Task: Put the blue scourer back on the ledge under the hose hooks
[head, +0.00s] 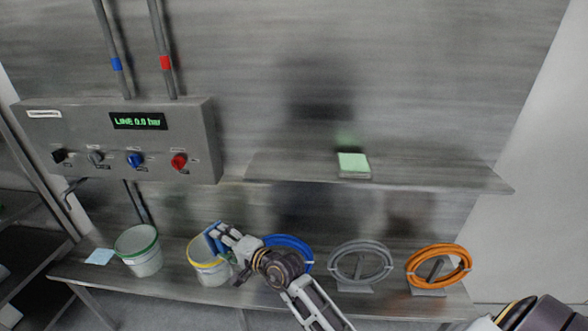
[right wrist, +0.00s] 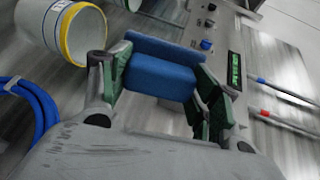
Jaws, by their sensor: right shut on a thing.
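The blue scourer (head: 211,243) is held between the fingers of my right gripper (head: 222,236), in front of the yellow-rimmed bucket's upper edge in the head view. In the right wrist view the scourer (right wrist: 160,77) is a blue block with a darker blue slab behind it. The green-padded fingers of the right gripper (right wrist: 165,88) are shut on its two ends. Blue (head: 292,250), grey (head: 361,278) and orange (head: 463,262) hose coils hang in a row above a long grey lower ledge (head: 320,298). My left gripper is out of view.
The yellow-rimmed bucket (head: 209,279) and a green-rimmed bucket (head: 139,262) stand on the lower ledge, left of the hoses. A light blue cloth (head: 99,257) lies at the far left. An upper shelf (head: 430,178) carries a green-topped block (head: 353,163). A control box (head: 120,140) is at upper left.

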